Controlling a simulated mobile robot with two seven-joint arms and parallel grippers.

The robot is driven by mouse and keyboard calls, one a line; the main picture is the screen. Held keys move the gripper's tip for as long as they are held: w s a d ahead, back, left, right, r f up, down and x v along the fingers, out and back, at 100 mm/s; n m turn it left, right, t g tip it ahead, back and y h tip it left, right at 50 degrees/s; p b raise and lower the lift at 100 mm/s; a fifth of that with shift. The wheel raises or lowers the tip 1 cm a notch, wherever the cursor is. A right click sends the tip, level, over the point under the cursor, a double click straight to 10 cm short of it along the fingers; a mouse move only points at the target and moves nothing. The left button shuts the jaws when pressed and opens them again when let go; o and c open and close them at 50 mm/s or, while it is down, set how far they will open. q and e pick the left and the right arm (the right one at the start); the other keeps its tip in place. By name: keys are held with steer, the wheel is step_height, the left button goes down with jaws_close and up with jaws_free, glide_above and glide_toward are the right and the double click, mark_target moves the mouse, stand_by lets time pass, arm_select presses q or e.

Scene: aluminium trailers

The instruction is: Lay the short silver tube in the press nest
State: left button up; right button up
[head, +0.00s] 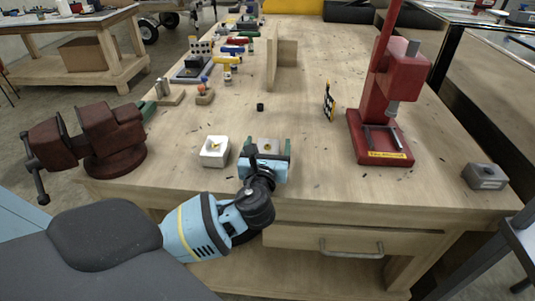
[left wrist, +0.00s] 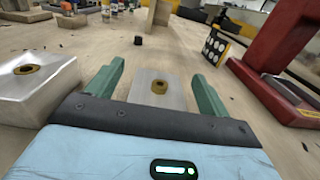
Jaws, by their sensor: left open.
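My left gripper (head: 269,152) is open near the front edge of the bench, with green fingers pointing away. Between its fingers is a flat silver block with a brass ring (left wrist: 172,98); I cannot tell whether they touch it. The red press (head: 395,80) stands to the right, and the nest (head: 381,137) on its base shows as a pale frame under the ram. Small upright silver pieces (head: 160,88) stand on a block at the back left; I cannot tell whether one is the short silver tube. My right gripper is out of view.
A white block with a brass centre (head: 214,151) sits left of my left gripper. A dark red vise (head: 105,140) is at the left edge. A small black cylinder (head: 260,107) and a dotted card (head: 329,103) stand beyond. A grey block (head: 485,177) lies at the right.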

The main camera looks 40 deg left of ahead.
mark_target(267, 147)
arm_select(q)
steer(key=shift+c, duration=0.3)
steer(key=c, duration=1.1)
steer(key=shift+r, duration=0.1)
steer(key=shift+r+p, duration=0.35)
steer(key=shift+r, duration=1.2)
steer(key=shift+s+r, duration=0.2)
steer(key=shift+r, duration=0.1)
steer(key=s, duration=1)
steer(key=s+r, duration=0.1)
steer(key=s, duration=0.4)
steer(key=shift+s+d+r, duration=0.1)
steer(key=shift+s+d, duration=0.1)
steer(key=shift+s, duration=0.1)
